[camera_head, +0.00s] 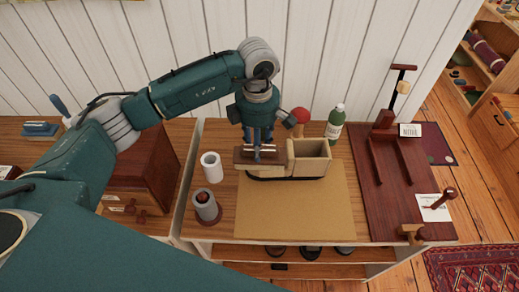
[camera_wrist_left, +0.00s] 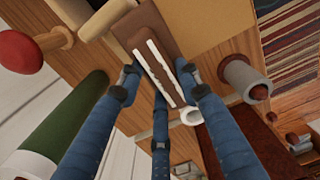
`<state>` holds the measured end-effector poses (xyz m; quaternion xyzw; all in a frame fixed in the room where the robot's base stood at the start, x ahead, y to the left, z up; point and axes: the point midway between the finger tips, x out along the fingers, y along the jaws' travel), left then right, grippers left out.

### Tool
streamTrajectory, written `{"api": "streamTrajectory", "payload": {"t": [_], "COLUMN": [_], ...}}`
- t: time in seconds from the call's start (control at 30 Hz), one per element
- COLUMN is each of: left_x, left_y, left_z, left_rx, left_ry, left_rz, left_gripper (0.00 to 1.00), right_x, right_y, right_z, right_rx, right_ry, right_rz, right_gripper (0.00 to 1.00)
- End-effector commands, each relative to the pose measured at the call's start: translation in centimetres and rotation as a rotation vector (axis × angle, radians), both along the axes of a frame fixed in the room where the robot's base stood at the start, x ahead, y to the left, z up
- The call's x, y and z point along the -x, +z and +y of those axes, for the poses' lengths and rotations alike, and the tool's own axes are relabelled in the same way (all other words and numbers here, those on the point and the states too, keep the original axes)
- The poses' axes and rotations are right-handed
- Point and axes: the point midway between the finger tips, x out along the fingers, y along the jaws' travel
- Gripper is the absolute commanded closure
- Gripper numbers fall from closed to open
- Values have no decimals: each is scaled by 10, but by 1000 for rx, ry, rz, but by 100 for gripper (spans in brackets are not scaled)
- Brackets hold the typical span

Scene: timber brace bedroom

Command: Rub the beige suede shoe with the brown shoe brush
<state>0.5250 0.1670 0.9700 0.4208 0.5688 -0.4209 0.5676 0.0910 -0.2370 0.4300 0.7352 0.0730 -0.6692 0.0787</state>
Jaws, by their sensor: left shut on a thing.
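My left gripper (camera_head: 258,142) is shut on the brown shoe brush (camera_head: 243,156), a flat block with pale strips on its upper face. The brush also shows between the blue fingers in the left wrist view (camera_wrist_left: 142,28). The beige suede shoe (camera_head: 310,160) is a boxy, open-topped form with a dark sole. It stands at the back of the tan mat (camera_head: 295,212). The brush is over the shoe's left, low end and hides much of it. I cannot tell whether they touch. My right gripper is not in view.
A red-knobbed object (camera_head: 301,115) and a green bottle (camera_head: 335,122) stand behind the shoe. A white cylinder (camera_head: 212,166) and a grey cylinder (camera_head: 206,206) stand left of the mat. A dark wooden board with stands (camera_head: 378,215) is at right. The mat's front is clear.

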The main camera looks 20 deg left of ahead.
Motion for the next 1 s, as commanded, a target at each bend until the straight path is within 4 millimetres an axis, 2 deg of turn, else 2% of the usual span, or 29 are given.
{"api": "streamTrajectory", "payload": {"t": [0.03, 0.5, 1.0], "left_x": [-2, -6, -6], "left_y": [8, 49, 52], "left_z": [1, 10, 11], "left_rx": [0, 0, 1], "left_ry": [2, 9, 10], "left_rz": [-2, -2, -3], "left_gripper": [87, 87, 87], "right_x": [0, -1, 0], "right_y": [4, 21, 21], "right_z": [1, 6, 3], "right_rx": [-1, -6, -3], "right_ry": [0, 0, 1], "right_rz": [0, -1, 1], "right_gripper": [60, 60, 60]}}
